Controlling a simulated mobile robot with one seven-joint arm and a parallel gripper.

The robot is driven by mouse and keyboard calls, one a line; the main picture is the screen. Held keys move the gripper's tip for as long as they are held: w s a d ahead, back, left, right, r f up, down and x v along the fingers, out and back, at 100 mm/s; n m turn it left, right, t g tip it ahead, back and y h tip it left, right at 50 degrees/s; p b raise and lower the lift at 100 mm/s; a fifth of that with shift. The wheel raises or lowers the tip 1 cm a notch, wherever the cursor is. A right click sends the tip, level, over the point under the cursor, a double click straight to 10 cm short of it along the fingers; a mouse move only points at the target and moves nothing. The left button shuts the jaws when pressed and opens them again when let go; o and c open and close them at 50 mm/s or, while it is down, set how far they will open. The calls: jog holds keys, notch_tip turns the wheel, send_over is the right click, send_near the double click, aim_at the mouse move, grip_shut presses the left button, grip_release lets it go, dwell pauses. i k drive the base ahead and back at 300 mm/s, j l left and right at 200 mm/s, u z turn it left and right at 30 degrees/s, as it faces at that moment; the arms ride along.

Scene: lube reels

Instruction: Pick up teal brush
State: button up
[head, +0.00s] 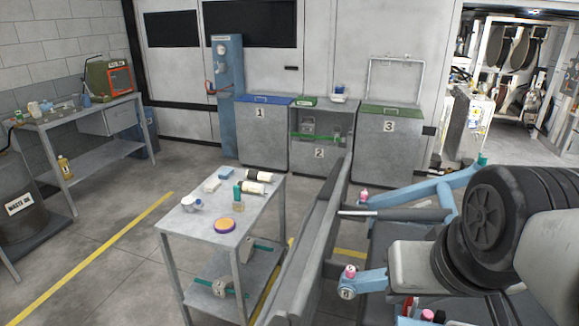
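Two teal bar-shaped parts show on the lower shelf of the grey cart (200,238). One teal part (214,287) lies by a grey item near the front, and the other (264,247) lies by a grey item farther back. Either may be the teal brush, but they are too small to tell. My gripper is not in view.
A grey panel (312,248) and dark wheels (487,222) crowd the right. Numbered cabinets (263,135) stand behind. Floor left of the cart is clear.

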aim_at(238, 204)
jog(key=j, duration=0.55)
jog(key=k+j+z, duration=0.15)
jog(key=j, duration=0.4)
jog(key=j+z, duration=0.2)
jog(key=j, duration=0.95)
jog(key=i+j+z, duration=0.1)
jog(key=j, duration=0.25)
jog(key=i+j, duration=0.1)
jog(key=j, duration=0.3)
jog(key=i+j+z, duration=0.15)
jog(key=j, duration=0.2)
jog(key=i+j+z, duration=0.1)
jog(key=i+j, duration=0.35)
jog(key=i+j+z, duration=0.1)
jog(key=i+j, duration=0.3)
jog(key=j, duration=0.2)
